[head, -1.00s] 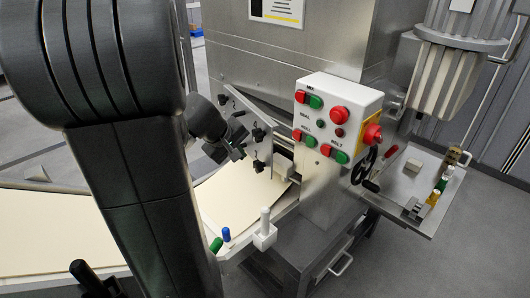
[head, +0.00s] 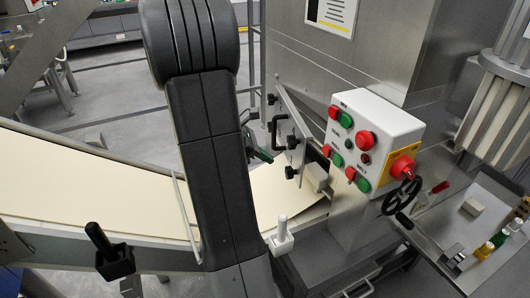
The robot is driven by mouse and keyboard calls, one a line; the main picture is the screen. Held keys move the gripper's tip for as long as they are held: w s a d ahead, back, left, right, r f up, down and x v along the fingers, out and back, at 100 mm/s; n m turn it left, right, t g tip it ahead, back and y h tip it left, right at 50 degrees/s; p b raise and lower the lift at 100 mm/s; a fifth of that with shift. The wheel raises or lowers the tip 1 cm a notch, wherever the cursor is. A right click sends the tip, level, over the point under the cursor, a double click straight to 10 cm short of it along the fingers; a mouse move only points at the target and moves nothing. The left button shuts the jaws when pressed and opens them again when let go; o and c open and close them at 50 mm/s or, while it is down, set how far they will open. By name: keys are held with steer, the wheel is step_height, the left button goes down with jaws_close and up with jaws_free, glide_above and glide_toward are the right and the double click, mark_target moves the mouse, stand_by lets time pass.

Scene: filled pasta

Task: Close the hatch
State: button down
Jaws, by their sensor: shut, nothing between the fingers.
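The hatch (head: 296,126) is a metal plate with black knobs and a black bar handle (head: 279,134), on the machine's side left of the control box. It stands at an angle to the machine body, with a dark gap (head: 325,160) by its lower right, so it looks ajar. How wide it stands open is hard to tell. My gripper (head: 263,154) is shut and empty, just left of the handle and knobs. It is partly hidden behind my dark arm link. I cannot tell whether it touches the hatch.
A white control box (head: 372,140) with red and green buttons sits right of the hatch, a black handwheel (head: 401,197) below it. A pale dough sheet (head: 90,190) runs along the conveyor under my arm. A white lever (head: 282,240) rises at the conveyor's near edge.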

mark_target(300, 168)
steer(key=shift+w+d+f, duration=0.15)
steer(key=shift+d+f, duration=0.5)
steer(key=shift+d, duration=0.7)
steer(key=shift+w+d+f, duration=0.15)
steer(key=shift+d+f, duration=0.5)
steer(key=shift+d, duration=0.65)
steer(key=shift+w+d+f, duration=0.15)
steer(key=shift+d+f, duration=0.5)
steer(key=shift+d, duration=0.7)
steer(key=shift+d, duration=0.15)
steer(key=w+d+n+t+b, duration=0.1)
steer(key=d+n+t+b, duration=0.1)
steer(key=d, duration=0.6)
steer(key=shift+w+d+r+n+y+b, duration=0.2)
steer(key=shift+d+n+y+b, duration=0.15)
steer(key=shift+n, duration=0.25)
steer(key=shift+d, duration=0.1)
